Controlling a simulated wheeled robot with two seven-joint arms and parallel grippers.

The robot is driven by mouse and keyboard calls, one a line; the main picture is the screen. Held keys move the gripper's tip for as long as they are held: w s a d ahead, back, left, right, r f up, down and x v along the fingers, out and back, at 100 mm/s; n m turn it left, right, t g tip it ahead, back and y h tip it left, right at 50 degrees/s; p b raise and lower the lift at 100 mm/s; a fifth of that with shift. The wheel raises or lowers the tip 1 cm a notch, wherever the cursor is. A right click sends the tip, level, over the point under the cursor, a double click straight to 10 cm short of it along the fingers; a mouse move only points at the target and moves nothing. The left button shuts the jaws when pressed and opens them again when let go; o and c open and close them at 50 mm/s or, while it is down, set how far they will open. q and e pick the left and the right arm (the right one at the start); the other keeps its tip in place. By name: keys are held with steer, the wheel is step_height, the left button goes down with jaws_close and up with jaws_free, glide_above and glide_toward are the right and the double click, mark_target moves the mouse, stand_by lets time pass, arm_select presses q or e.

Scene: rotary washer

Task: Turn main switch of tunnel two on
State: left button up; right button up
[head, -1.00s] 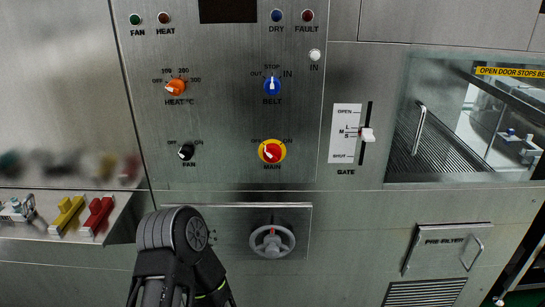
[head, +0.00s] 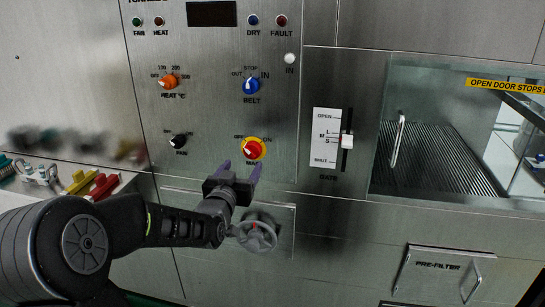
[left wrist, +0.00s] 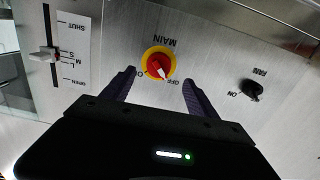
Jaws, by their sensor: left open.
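The main switch (head: 253,149) is a red rotary knob on a yellow disc, set low on the steel control panel (head: 215,120). In the left wrist view, which is upside down, the main switch (left wrist: 159,65) has its white pointer toward the OFF label. My left gripper (head: 239,170) is just below the switch in the head view, its purple fingers apart and empty. In the left wrist view the fingertips (left wrist: 158,80) stand on either side of the knob's lower part; I cannot tell whether they touch the panel. My right gripper is not in view.
The black fan switch (head: 179,141) is left of the main switch, and the blue belt switch (head: 251,86) is above. A grey handwheel (head: 258,233) sits below, near my left gripper. The gate slider (head: 346,141) is to the right. A ledge with coloured handles (head: 105,186) is at left.

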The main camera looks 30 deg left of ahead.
mark_target(250, 152)
arm_select(q)
steer(key=x, duration=0.2)
steer(key=p+x, duration=0.1)
steer(key=x, duration=0.2)
steer(key=p+x, duration=0.1)
steer(key=x, duration=0.2)
steer(key=shift+r, duration=0.4)
steer(key=shift+d, duration=0.1)
steer(key=shift+s, duration=0.1)
steer(key=shift+c, duration=0.2)
steer(key=c, duration=1.3)
